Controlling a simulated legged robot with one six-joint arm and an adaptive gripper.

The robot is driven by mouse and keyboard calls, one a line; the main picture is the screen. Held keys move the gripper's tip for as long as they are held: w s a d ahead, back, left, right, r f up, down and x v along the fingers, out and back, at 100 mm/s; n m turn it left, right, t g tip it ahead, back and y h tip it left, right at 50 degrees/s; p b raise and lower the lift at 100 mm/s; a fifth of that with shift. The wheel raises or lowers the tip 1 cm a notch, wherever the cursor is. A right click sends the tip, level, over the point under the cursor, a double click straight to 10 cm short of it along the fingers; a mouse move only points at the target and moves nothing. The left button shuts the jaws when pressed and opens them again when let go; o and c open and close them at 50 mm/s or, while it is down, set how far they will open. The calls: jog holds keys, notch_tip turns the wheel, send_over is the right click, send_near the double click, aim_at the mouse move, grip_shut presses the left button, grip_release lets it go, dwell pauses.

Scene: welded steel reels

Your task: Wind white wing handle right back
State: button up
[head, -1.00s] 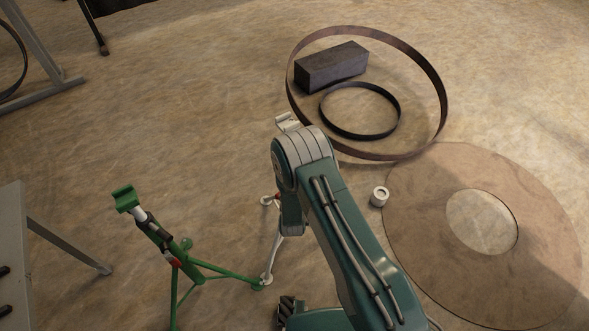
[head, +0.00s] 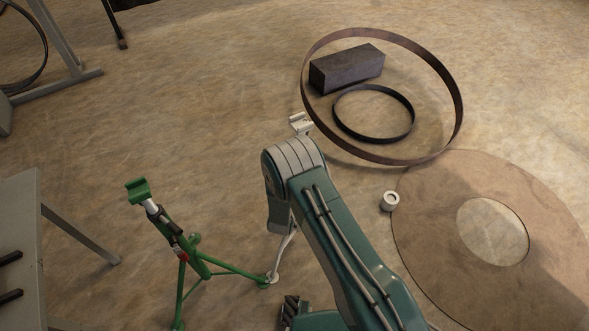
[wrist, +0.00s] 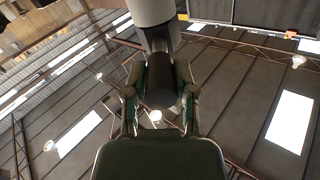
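A white stand shows in the head view behind my arm. Its white head (head: 300,123) sticks out above my arm and a white leg (head: 283,255) shows below. My arm hides its middle, and I cannot make out the wing handle there. In the wrist view my gripper (wrist: 160,88) has one finger on each side of a dark cylinder (wrist: 160,80). A white post (wrist: 152,12) rises beyond it. I cannot tell whether the fingers press on the cylinder or stand just clear of it.
A green stand (head: 190,250) is left of my arm. A grey table (head: 22,235) is at the left edge. A large steel hoop (head: 455,100), a dark block (head: 347,68), a smaller ring (head: 410,115), a small collar (head: 390,201) and a flat disc (head: 440,240) lie on the floor to the right.

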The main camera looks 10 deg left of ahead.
jog(key=o, duration=0.4)
jog(key=shift+w, duration=0.1)
jog(key=s, duration=1.2)
jog(key=shift+a, duration=0.4)
jog(key=shift+f, duration=0.1)
